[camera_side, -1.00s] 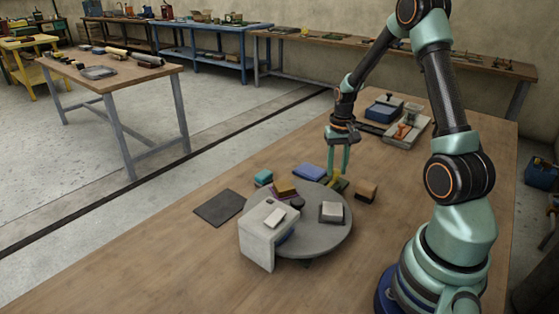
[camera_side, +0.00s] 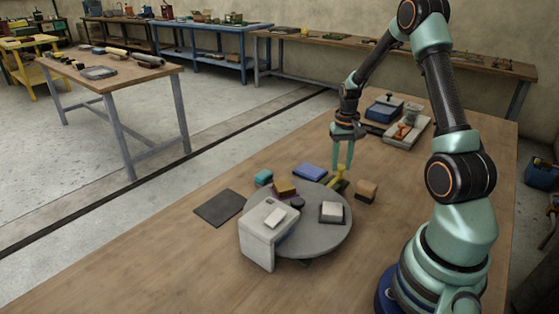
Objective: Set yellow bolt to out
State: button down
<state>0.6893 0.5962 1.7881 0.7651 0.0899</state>
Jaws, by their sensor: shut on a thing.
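The yellow bolt (camera_side: 340,175) is at the far right rim of the round grey turntable (camera_side: 320,240). My gripper (camera_side: 343,167) is over that rim, fingers pointing down, shut on the yellow bolt. The fingertips partly cover the bolt, so its exact seating is hard to tell.
On the turntable are a light grey cover (camera_side: 258,246), a grey block on a dark plate (camera_side: 332,211) and an ochre block (camera_side: 284,188). Around it lie a teal piece (camera_side: 264,177), a blue block (camera_side: 310,172), a tan block (camera_side: 367,191) and a dark mat (camera_side: 219,208). The table's front left is clear.

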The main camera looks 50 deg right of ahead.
jog(key=c, duration=0.5)
grip_release()
jog(key=shift+d, duration=0.2)
notch_tip(320, 180, up, 12)
jog(key=shift+r, duration=0.15)
jog(key=a+r+n+t+h, duration=0.1)
jog(key=a+r+n+t, duration=0.35)
jog(key=a, duration=1.15)
jog(key=s+a+r+n, duration=0.1)
jog(key=a, duration=0.3)
jog(key=s+a+r+n, duration=0.1)
jog(key=s+a+n, duration=0.1)
jog(key=a, duration=0.1)
jog(key=s+a+r+n+t+y, duration=0.1)
jog(key=a, duration=0.3)
jog(key=shift+s+a+r+n, duration=0.25)
jog(key=shift+a, duration=0.05)
